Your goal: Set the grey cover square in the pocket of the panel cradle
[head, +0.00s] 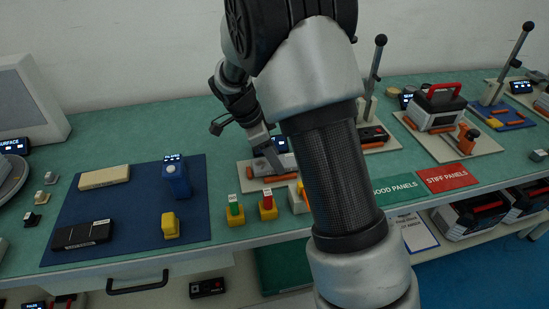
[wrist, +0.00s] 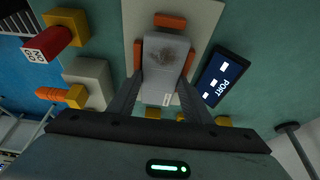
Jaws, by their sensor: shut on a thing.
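The grey cover (wrist: 165,60), with a dark smudge and a small white label, is between the two fingers of my gripper (wrist: 163,84) in the wrist view. My gripper is shut on its sides. The panel cradle (wrist: 198,16) is a pale board below it, with orange blocks (wrist: 170,20) beyond the cover and at both sides. The cover lies roughly in line with these blocks; I cannot tell whether it touches the pocket floor. In the head view my gripper (head: 268,158) is low over the cradle (head: 246,180), and my arm hides part of it.
A dark PORT display (wrist: 222,80) stands close right of the cradle in the wrist view. Green-topped (head: 235,210) and red-topped (head: 267,206) yellow blocks stand in front of the cradle. A blue mat (head: 140,225) with several items lies left. Lever fixtures (head: 374,70) stand right.

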